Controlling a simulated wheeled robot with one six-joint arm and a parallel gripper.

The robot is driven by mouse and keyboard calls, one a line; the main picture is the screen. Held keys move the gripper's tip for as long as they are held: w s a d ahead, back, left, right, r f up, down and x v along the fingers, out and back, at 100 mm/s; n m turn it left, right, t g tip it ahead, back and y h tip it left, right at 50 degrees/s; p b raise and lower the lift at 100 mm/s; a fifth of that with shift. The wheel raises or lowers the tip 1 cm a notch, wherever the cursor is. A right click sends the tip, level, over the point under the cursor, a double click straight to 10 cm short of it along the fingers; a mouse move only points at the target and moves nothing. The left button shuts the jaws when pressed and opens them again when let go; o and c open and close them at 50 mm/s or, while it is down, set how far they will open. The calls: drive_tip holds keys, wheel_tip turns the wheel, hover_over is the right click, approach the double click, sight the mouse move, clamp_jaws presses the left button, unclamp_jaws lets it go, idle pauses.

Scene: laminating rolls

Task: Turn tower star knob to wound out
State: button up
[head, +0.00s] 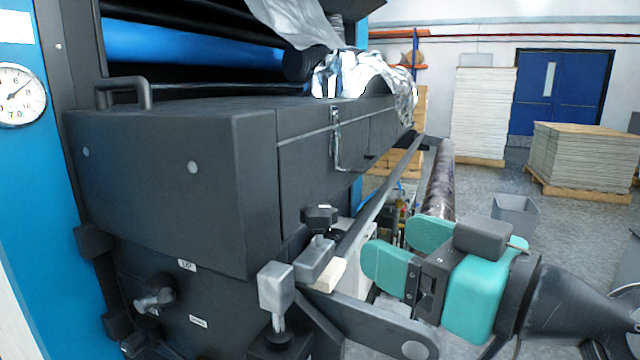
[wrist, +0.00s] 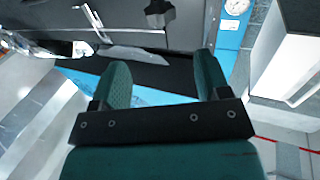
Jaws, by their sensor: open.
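A dark knob with a lobed head (head: 320,214), which looks like the star knob, stands at the lower front corner of the dark machine housing in the head view. A dark star-shaped knob (wrist: 160,12) also shows at the top edge of the wrist view, partly cut off, beyond the fingertips. I cannot tell whether both views show the same knob. My gripper (head: 408,248) has teal fingers, is open and empty, and is right of the knob in the head view, apart from it. It also shows in the wrist view (wrist: 161,75), with a wide gap between the fingers.
A grey block-headed handle (head: 276,290) and a small lever (head: 154,300) stick out below the dark housing (head: 180,190). A long roller (head: 438,185) and rails run back beside my gripper. A grey bin (head: 514,215) and stacked sheets (head: 585,158) stand on the floor at right.

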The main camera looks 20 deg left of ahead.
sight(331, 218)
drive_tip(key=p+x, duration=0.5)
drive_tip(key=x, duration=0.6)
drive_tip(key=shift+a+p, duration=0.15)
drive_tip(key=shift+p, duration=0.15)
drive_tip(key=shift+w+a+f, duration=0.1)
drive_tip(key=shift+w+a, duration=0.15)
drive_tip(key=shift+a, duration=0.15)
drive_tip(key=shift+c, duration=0.3)
drive_tip(key=c, duration=0.9)
